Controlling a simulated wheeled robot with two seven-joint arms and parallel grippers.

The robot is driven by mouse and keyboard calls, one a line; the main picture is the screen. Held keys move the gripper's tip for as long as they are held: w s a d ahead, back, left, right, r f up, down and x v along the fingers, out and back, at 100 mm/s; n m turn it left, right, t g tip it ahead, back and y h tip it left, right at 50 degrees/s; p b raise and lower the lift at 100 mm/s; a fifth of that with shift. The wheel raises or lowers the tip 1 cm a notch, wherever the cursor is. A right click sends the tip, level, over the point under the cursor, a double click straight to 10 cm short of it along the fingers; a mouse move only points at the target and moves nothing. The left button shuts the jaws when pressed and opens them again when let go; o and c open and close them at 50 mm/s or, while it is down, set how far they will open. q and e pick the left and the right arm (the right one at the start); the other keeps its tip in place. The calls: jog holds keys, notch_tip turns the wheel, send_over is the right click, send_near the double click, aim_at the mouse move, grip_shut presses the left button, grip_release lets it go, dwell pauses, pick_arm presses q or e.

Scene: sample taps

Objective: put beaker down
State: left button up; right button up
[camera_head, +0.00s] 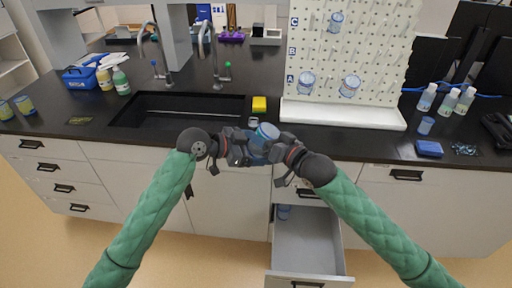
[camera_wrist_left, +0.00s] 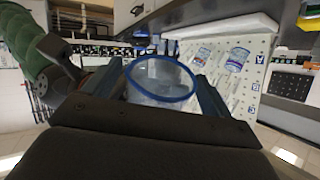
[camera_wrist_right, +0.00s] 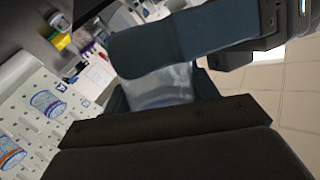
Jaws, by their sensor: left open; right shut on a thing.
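A clear beaker with a blue rim (camera_head: 264,137) is held up in front of the counter edge, between my two grippers. My right gripper (camera_head: 276,144) is shut on the beaker. My left gripper (camera_head: 250,146) is open, with its fingers on either side of the beaker; I cannot tell whether they touch it. In the left wrist view the beaker (camera_wrist_left: 160,80) shows its open mouth between the left fingers. In the right wrist view the beaker (camera_wrist_right: 160,88) is partly hidden behind a dark finger.
The black counter (camera_head: 350,140) has a sink (camera_head: 178,110) with two taps at its back. A white pegboard (camera_head: 350,50) holds several beakers above a white tray (camera_head: 340,114). A yellow sponge (camera_head: 259,104) lies right of the sink. An open drawer (camera_head: 308,245) juts out below.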

pick_arm(q)
jog(key=c, duration=1)
pick_arm(e)
jog(key=o, duration=1)
jog(key=shift+o, duration=0.2)
